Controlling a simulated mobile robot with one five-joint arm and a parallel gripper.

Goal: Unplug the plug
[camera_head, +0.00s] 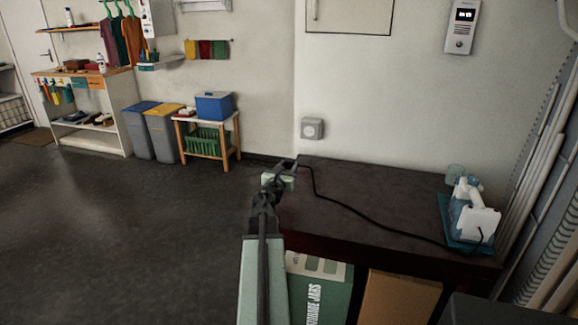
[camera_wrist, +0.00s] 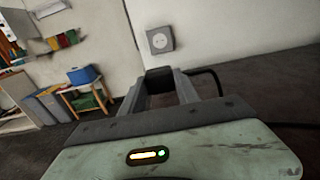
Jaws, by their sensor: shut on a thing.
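The grey wall socket (camera_head: 311,128) is on the wall behind the dark tabletop. Its round face is bare, and it also shows in the wrist view (camera_wrist: 160,40). My gripper (camera_head: 282,173) is at the left end of the tabletop, in front of and below the socket. It is shut on the dark plug (camera_wrist: 158,81), which is apart from the socket. The fingers partly hide the plug. A black cable (camera_head: 345,207) runs from the plug across the tabletop to a white and blue appliance (camera_head: 477,213) at the right.
Boxes (camera_head: 325,285) stand below the dark tabletop (camera_head: 375,185). Pipes (camera_head: 530,180) run along the right. Open floor (camera_head: 120,230) lies to the left, before bins and a small table.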

